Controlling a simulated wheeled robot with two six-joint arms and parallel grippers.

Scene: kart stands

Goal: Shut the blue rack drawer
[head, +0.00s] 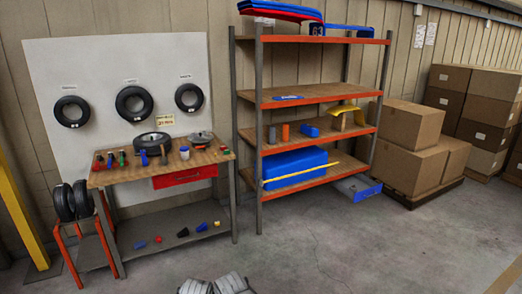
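The blue rack drawer (366,193) is under the bottom shelf of the orange-and-grey rack (318,97), at the rack's right end. It is pulled out: its grey body shows between the shelf edge and its blue front. Small marks or a handle on the front are too small to make out. Neither of my grippers shows clearly in the head view. Only pale grey parts, apparently mine, show at the bottom edge, far from the drawer.
A workbench (160,165) with tools, a tyre and a red drawer stands left of the rack. Stacked cardboard boxes (410,150) on a dark pallet stand close right of the blue drawer. The concrete floor (350,250) in front of the rack is clear.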

